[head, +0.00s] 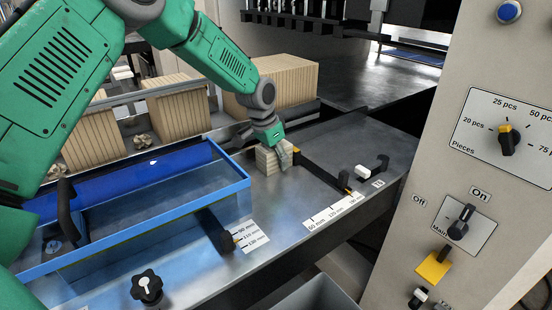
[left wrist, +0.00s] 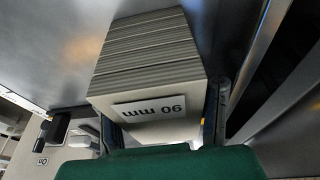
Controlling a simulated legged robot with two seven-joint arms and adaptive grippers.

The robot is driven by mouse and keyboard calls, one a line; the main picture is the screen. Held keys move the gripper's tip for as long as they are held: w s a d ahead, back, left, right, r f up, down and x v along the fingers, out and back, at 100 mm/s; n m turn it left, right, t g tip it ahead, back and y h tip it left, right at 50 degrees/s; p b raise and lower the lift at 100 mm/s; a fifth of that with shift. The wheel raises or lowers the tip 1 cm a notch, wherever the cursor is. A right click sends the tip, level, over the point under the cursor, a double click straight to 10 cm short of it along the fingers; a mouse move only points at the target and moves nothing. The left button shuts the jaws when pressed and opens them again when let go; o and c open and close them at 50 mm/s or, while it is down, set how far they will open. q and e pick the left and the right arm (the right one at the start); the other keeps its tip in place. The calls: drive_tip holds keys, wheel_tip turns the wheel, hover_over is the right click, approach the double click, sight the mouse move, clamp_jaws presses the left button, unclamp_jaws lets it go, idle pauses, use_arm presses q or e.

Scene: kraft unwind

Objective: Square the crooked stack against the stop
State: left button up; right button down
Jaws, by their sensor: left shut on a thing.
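The stack (head: 266,161) is a small pale block of thin layers on the metal table in the head view. In the left wrist view the stack (left wrist: 150,50) shows many thin layers and a "90 mm" label, upside down, on its near face. My left gripper (head: 282,157) is shut on it, with a finger at each side in the left wrist view (left wrist: 162,120). The stop appears to be the dark bar (head: 318,172) just right of the stack; whether they touch is unclear. My right gripper is not in view.
A blue-framed clear guard (head: 150,205) stands at left. Larger layered stacks (head: 180,112) are behind. Scale labels (head: 334,211) and a black clamp (head: 376,166) lie to the right. A control panel (head: 480,150) rises at right. Bare table lies in front of the stack.

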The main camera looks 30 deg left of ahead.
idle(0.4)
use_arm(q)
drive_tip(key=o, duration=1.2)
drive_tip(key=shift+s, duration=0.1)
drive_tip(key=shift+o, duration=0.2)
drive_tip(key=v, duration=1.1)
drive_tip(key=shift+a, duration=0.1)
drive_tip(key=shift+r, duration=0.3)
